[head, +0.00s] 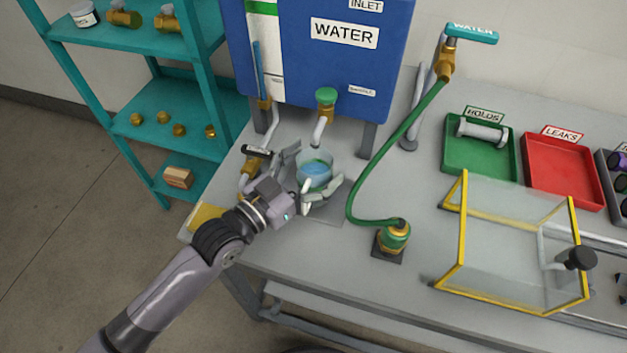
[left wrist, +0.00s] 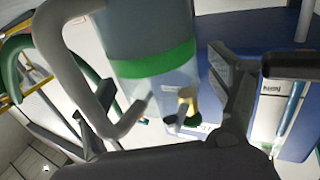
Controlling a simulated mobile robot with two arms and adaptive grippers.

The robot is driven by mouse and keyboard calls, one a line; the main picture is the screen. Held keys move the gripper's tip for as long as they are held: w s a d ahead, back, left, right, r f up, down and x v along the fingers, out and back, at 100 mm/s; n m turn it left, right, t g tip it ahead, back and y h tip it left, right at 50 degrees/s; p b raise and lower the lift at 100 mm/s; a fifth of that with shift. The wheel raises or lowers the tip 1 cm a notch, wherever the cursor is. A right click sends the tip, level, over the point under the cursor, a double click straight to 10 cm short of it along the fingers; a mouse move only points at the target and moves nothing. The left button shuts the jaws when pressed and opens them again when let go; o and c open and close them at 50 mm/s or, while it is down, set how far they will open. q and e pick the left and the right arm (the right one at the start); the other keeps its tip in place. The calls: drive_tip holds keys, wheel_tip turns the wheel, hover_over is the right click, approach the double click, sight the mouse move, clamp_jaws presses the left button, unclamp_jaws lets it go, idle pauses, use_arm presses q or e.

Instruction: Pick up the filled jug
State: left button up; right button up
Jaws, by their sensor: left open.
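The jug (head: 314,165) is clear, with blue water inside. It stands upright on the bench under the tank's spout. In the left wrist view the jug (left wrist: 150,45) shows a green band and a pale handle on the left side. My left gripper (head: 318,172) is open, with one finger on each side of the jug. In the left wrist view the fingers also stand either side of it, the left one close to the handle. I cannot tell whether either finger touches it. My right gripper is out of view.
The blue WATER tank (head: 345,60) with its green-topped tap (head: 326,98) stands right behind the jug. A green hose (head: 385,150) runs to a brass fitting (head: 394,236) at the right. A yellow-framed clear guard (head: 515,245) and green and red trays (head: 562,172) lie further right.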

use_arm(q)
drive_tip(key=shift+c, duration=0.2)
drive_tip(key=c, duration=1.9)
clamp_jaws()
